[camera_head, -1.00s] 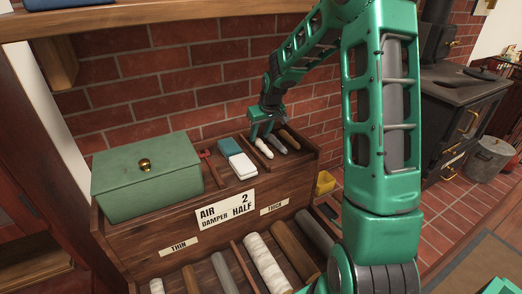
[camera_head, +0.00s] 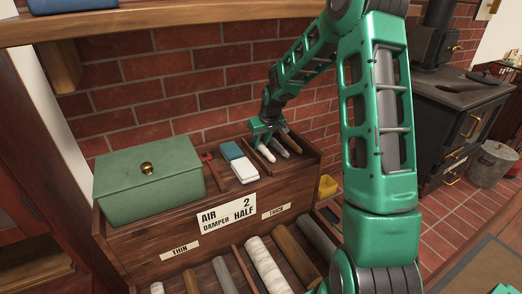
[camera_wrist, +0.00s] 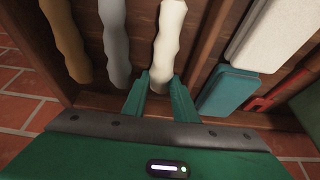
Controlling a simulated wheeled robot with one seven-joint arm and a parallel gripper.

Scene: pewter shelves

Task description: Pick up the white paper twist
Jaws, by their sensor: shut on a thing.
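The white paper twist (camera_head: 266,154) lies in the right part of the wooden rack's upper tray. In the wrist view the white paper twist (camera_wrist: 168,42) runs up the picture, with its near end between my two green fingers. My gripper (camera_head: 263,136) is at the twist's far end in the head view and hides that end. In the wrist view my gripper (camera_wrist: 162,88) is shut on the twist, one finger on each side. The twist still appears to lie in the tray.
A grey twist (camera_wrist: 115,40) and a brown twist (camera_wrist: 66,38) lie beside the white one. Across a wooden divider are a white block (camera_wrist: 272,35) and a blue block (camera_wrist: 228,90). A green lidded box (camera_head: 148,183) stands left. A brick wall (camera_head: 150,75) is close behind.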

